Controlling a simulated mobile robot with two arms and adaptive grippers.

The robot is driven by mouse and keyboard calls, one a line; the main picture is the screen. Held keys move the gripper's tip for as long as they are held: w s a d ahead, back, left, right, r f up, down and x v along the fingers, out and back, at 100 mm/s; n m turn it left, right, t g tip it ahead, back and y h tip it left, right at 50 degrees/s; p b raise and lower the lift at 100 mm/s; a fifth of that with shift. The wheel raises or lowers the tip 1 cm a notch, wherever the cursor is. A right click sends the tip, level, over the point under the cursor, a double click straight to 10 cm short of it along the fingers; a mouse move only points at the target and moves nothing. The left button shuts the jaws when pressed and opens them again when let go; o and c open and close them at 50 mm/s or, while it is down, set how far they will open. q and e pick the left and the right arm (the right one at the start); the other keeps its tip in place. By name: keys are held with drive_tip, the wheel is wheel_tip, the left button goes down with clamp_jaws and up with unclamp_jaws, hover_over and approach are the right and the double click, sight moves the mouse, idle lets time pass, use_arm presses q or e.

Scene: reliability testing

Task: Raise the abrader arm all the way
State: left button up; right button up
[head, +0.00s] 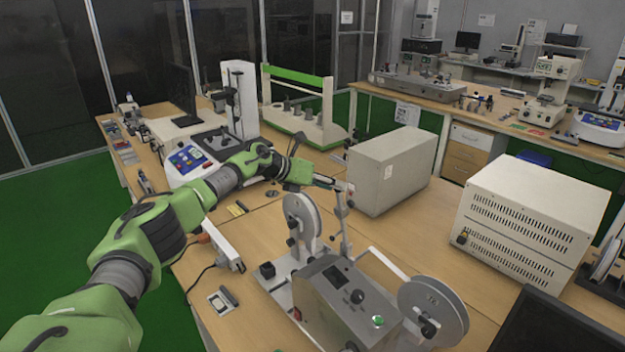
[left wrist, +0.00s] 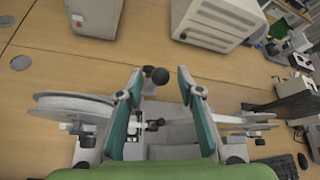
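The abrader (head: 345,305) is a grey machine on the wooden table, with one pale wheel (head: 300,220) at its left and another (head: 433,308) at its right. A slender abrader arm (head: 344,222) stands up roughly vertical behind its body, near the left wheel. My left gripper (head: 328,182) is close to the top of this arm. In the left wrist view the gripper (left wrist: 158,82) has its two fingers spread, with a dark ball knob (left wrist: 160,75) showing between the tips. I see no clear contact between knob and fingers. My right gripper is in neither view.
A grey box (head: 390,170) stands just behind the abrader arm, and a larger vented box (head: 530,222) is to the right. A white power strip (head: 222,244) lies left of the abrader. A dark monitor (head: 555,325) is at the lower right. Bare tabletop lies between the boxes.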

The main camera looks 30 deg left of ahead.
use_arm(q)
drive_tip(key=v, duration=0.8)
drive_tip(key=shift+f, duration=0.2)
